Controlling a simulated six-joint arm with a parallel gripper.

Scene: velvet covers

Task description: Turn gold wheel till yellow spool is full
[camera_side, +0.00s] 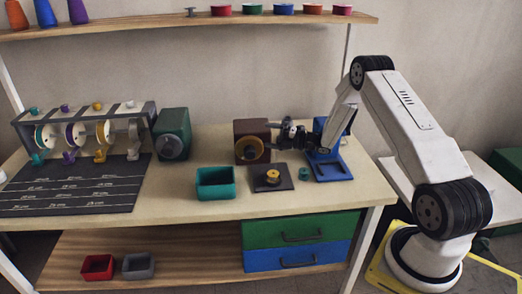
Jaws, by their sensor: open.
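The gold wheel (250,150) is a ring on the front of a dark brown box (243,128) near the middle of the table. A small yellow spool (272,176) stands on a dark square plate (260,186) in front of the box. How much is wound on it is too small to tell. My gripper (280,138) is open beside the right side of the brown box, close to the wheel. I cannot tell whether it touches the wheel or the box.
A teal bin (215,183) stands left of the plate, and a small teal piece (304,174) lies to its right. A green machine (172,133) and a rack of discs (85,128) stand at the left.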

